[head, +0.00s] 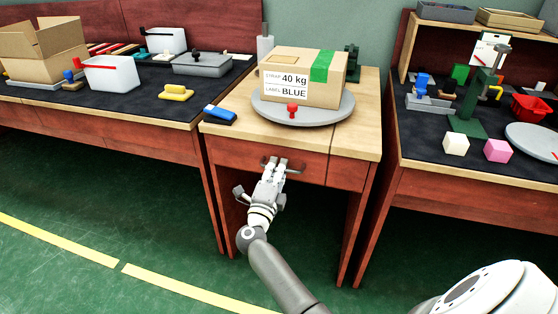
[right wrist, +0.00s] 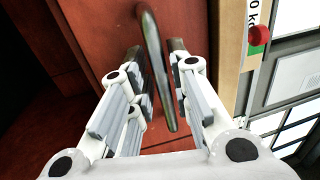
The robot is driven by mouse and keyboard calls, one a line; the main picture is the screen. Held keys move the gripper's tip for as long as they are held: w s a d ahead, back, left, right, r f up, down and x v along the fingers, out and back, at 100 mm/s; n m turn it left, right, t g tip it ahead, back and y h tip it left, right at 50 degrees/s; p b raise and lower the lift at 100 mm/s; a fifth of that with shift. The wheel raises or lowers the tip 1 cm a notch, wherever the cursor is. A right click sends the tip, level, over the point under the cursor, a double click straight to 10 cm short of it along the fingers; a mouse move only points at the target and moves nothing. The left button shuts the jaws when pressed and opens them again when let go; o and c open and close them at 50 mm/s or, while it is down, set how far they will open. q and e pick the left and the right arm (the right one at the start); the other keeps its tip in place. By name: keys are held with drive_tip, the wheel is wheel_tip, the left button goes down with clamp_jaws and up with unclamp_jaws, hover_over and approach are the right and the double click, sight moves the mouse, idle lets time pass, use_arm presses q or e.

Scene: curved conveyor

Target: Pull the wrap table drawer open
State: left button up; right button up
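The wrap table (head: 362,140) has a light wood top and a red-brown drawer (head: 312,166) under it. The drawer front looks flush with the table frame. Its dark metal bar handle (head: 295,171) shows at both sides of my right gripper (head: 272,168), which is at the drawer front. In the right wrist view the handle (right wrist: 154,50) passes between the two fingers of the right gripper (right wrist: 163,80). The fingers stand apart, with a narrow gap visible beside the bar, so they look open around it. My left gripper is not in view.
On the wrap table a cardboard box (head: 301,80) sits on a grey round plate (head: 336,112), beside a blue object (head: 220,114). Cluttered benches stand left (head: 170,107) and right (head: 440,174). The green floor (head: 140,220) in front is clear.

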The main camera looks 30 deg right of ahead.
drive_tip(key=shift+w+d, duration=0.15)
drive_tip(key=shift+d, duration=0.05)
drive_tip(key=shift+r, duration=0.1)
clamp_jaws()
